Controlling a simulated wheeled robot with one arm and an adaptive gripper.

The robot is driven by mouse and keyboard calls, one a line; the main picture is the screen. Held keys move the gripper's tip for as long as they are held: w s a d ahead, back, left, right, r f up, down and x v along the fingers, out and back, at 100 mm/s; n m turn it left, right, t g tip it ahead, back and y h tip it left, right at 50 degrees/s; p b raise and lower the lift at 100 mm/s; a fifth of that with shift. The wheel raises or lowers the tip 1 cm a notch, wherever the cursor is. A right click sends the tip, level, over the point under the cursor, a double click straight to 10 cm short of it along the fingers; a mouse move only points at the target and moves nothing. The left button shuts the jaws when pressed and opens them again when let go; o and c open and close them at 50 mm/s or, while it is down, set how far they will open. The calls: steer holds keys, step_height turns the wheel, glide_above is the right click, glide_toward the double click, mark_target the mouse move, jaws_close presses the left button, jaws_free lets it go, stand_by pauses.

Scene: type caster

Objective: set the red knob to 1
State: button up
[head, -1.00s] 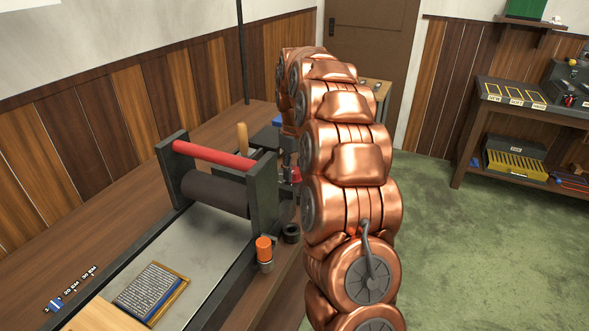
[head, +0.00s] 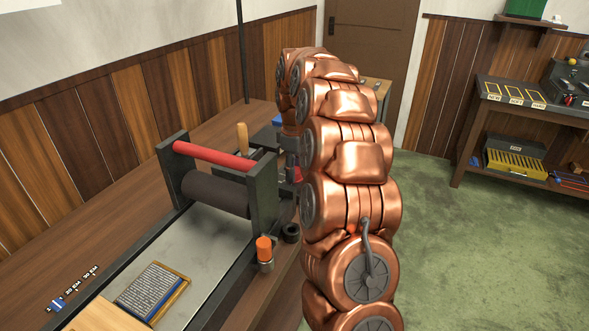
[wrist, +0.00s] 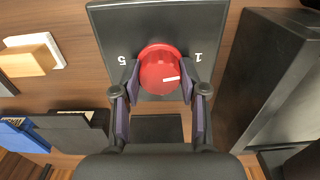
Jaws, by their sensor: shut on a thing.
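The red knob (wrist: 158,68) sits on a dark plate (wrist: 110,22) in the wrist view. A "5" (wrist: 122,60) is marked left of the knob and a "1" (wrist: 199,57) right of it, both upside down. A short white line (wrist: 172,79) on the knob lies on its lower right part, towards the side of the 1. My gripper (wrist: 160,84) is shut on the red knob, one finger on each side. In the head view my arm hides most of the gripper and knob.
A press with a red bar (head: 213,155) and dark roller stands left of my arm. An orange-capped bottle (head: 264,249) and a small black ring (head: 291,233) are near the bench edge. In the wrist view a dark block (wrist: 262,75) stands right of the plate.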

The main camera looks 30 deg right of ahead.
steer(key=o, duration=1.1)
steer(key=shift+o, duration=0.2)
steer(key=shift+r, duration=0.15)
step_height(320, 180, up, 12)
stand_by(0.5)
